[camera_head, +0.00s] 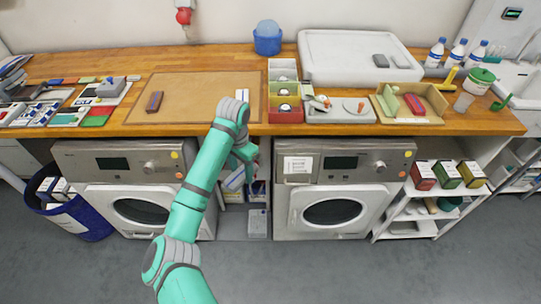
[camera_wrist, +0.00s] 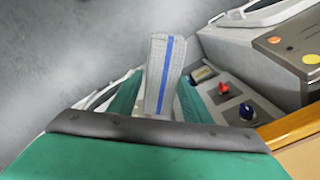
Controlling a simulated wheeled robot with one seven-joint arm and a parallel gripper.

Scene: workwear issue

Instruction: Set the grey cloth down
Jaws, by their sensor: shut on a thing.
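In the wrist view the grey cloth (camera_wrist: 154,80), a flat folded strip with a blue stripe, stands between the two green fingers of my gripper (camera_wrist: 162,100). The gripper is shut on its lower end, and the rest sticks out beyond the fingers.
The wooden worktop (camera_head: 225,60) carries a brown mat (camera_head: 200,95) with a dark red and blue item (camera_head: 154,101). Colored bins (camera_head: 286,112) stand right of the mat. Washing machines (camera_head: 133,190) (camera_head: 335,190) flank the open shelf (camera_head: 232,222) below. Most of the mat is clear.

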